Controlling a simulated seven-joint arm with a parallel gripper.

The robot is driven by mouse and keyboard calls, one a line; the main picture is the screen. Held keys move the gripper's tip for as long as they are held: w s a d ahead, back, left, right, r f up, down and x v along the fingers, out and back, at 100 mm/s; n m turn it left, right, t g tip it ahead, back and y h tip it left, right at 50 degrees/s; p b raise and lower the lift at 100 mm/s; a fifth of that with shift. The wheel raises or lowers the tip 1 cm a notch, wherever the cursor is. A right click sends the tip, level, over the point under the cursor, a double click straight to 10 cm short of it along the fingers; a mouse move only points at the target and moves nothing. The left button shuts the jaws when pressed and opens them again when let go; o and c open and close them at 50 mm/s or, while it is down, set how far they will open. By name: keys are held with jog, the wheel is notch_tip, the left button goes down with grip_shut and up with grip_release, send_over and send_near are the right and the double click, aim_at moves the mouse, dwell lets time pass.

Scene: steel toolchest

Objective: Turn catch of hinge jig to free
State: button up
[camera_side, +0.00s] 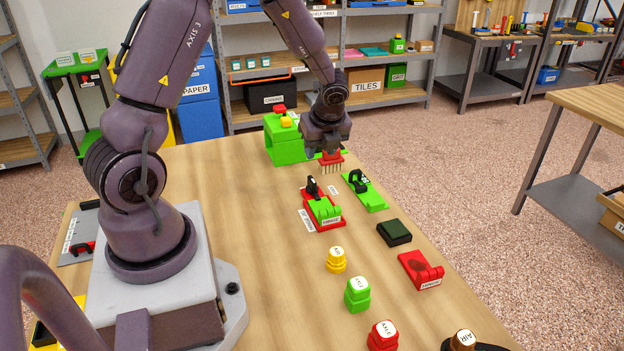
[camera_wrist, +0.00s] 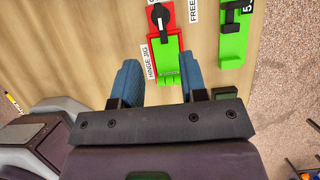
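The hinge jig has a red base (camera_side: 308,222) with a green hinge piece (camera_side: 325,211) on it, lying on the wooden table. Its black catch (camera_side: 312,187) stands at the far end in the side view. In the wrist view the black catch (camera_wrist: 160,16) lies at the top of the jig, its handle lengthwise along the base. A FREE label (camera_wrist: 194,10) is to its right. My gripper (camera_side: 325,150) is above the table, beyond the jig in the side view. In the wrist view my gripper (camera_wrist: 159,68) has its blue fingers apart, with nothing held.
A green fixture with a black clamp (camera_side: 365,190) lies right of the jig. A green machine (camera_side: 284,143) and a red pinned block (camera_side: 330,160) are near my gripper. A dark green block (camera_side: 394,232), a red hinge (camera_side: 420,268) and coloured labelled pieces stand nearer the camera.

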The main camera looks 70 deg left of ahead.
aim_at(312, 179)
jog(key=x, duration=1.2)
jog(key=shift+a+f, duration=0.1)
jog(key=shift+f, duration=0.3)
grip_shut()
